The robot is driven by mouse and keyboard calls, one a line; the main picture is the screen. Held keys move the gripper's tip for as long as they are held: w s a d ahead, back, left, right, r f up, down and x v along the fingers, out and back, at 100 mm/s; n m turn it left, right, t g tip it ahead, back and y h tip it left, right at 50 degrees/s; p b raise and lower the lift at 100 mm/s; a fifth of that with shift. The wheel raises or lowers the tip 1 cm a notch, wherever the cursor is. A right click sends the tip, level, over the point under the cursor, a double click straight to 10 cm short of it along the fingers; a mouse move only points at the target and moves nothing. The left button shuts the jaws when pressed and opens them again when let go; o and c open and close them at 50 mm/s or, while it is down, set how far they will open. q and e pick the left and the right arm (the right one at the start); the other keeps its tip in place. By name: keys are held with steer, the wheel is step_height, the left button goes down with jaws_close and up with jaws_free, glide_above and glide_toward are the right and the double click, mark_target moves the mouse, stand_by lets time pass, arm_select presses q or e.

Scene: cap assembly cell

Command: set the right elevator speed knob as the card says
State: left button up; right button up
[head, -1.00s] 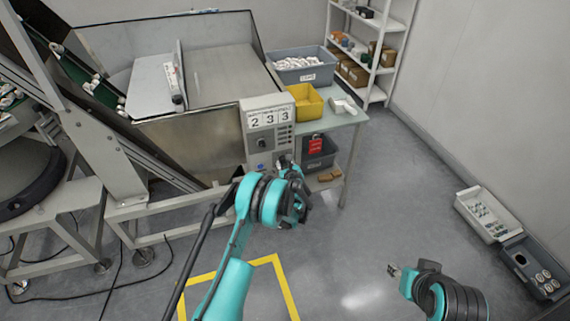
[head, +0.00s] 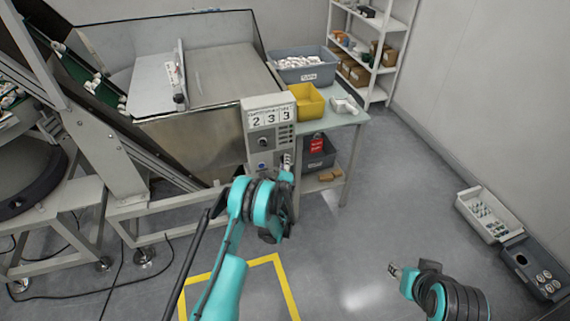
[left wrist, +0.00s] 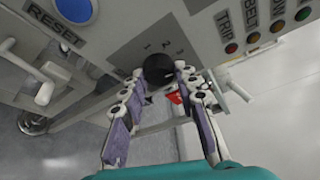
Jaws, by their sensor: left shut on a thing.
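A grey control box (head: 252,138) stands at the front right of the hopper, with a card (head: 270,118) reading 2 3 3 across its top. In the left wrist view a round black knob (left wrist: 158,70) sits on the panel next to a printed scale with the numbers 1, 2 and 3 legible. My left gripper (head: 286,163) is at the lower right of the box. In the left wrist view its fingers (left wrist: 160,77) are shut on the black knob from both sides. The knob's pointer cannot be made out. My right gripper (head: 394,270) hangs over bare floor, away from the box; its opening is too small to judge.
Coloured lamps (left wrist: 254,38) line the panel's right part. A table with a yellow bin (head: 308,103) stands right of the box.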

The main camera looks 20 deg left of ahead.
arm_select(q)
steer(key=shift+n+t, duration=0.3)
steer(key=shift+n, duration=0.6)
steer(key=o, duration=1.2)
steer(key=shift+c, duration=0.2)
